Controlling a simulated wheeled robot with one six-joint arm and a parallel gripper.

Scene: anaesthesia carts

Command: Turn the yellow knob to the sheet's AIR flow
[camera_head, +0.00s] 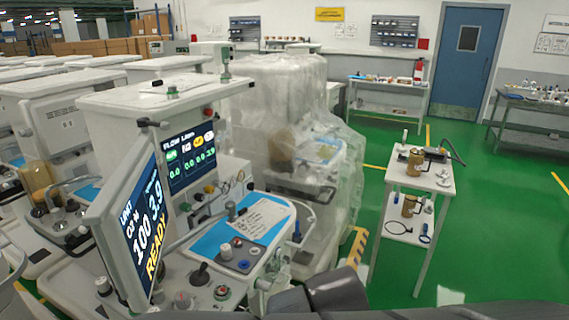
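The nearest cart (165,95) has a dark flow screen (190,158) headed FLOW L/min, with small coloured labels over numbers; one label is yellow. A tilted screen (140,225) in front shows 100, 3.9 and READY. My gripper is not identifiable; a dark part at the bottom centre seems to be my arm.
A small panel (238,256) with several knobs sits in front of the sheet. Plastic-wrapped carts (310,110) stand close behind, and more carts fill the left. A small white side table (425,178) holds tools at right. Green floor is open between them.

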